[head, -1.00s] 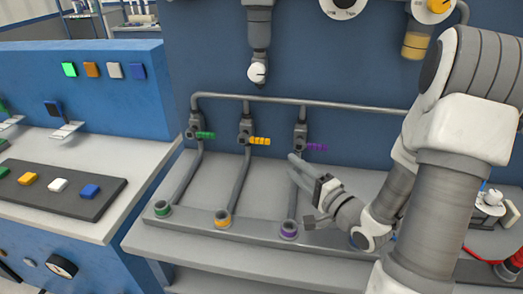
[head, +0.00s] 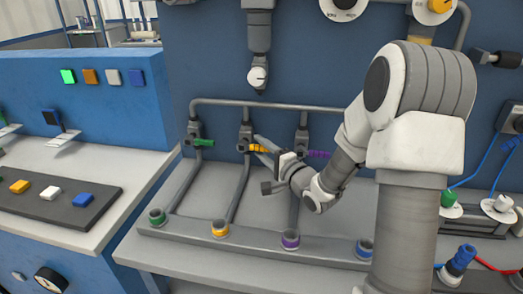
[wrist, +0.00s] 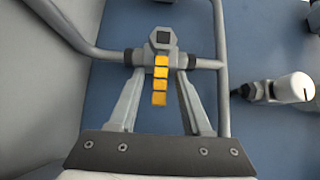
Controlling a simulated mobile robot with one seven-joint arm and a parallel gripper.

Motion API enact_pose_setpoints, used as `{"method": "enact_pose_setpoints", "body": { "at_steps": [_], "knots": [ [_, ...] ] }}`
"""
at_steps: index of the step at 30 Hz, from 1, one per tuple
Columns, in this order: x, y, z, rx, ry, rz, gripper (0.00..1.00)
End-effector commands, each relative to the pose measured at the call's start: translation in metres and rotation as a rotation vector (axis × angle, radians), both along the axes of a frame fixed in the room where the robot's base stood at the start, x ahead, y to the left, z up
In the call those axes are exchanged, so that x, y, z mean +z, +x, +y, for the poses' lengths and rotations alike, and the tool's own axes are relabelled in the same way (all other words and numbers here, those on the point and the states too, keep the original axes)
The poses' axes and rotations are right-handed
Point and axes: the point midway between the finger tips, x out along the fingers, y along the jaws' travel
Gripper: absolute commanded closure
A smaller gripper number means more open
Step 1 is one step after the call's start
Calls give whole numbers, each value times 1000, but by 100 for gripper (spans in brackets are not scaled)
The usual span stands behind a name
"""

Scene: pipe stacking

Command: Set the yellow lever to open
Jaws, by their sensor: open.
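In the wrist view the yellow lever (wrist: 160,80) lies between the two spread fingers of my gripper (wrist: 160,82). A gap shows on each side of the lever, and I see no contact.
A green lever (head: 204,142) is on the valve to the left, and a purple lever (head: 319,153) is on the valve to the right, close to my wrist. A grey pipe (head: 290,104) runs above the levers. The blue wall stands behind.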

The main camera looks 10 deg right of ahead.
Motion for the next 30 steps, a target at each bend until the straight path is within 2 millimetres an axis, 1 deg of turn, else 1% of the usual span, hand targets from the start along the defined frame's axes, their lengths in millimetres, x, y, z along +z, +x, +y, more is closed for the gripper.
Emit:
{"method": "enact_pose_setpoints", "body": {
  "at_steps": [8, 9, 17, 30],
  "knots": [
    [0, 2, 1, 0, 1, 1, 51],
    [0, 2, 1, 0, 1, 1, 53],
    [0, 2, 1, 0, 0, 0, 100],
    [0, 2, 1, 0, 0, 0, 100]
  ]
}}
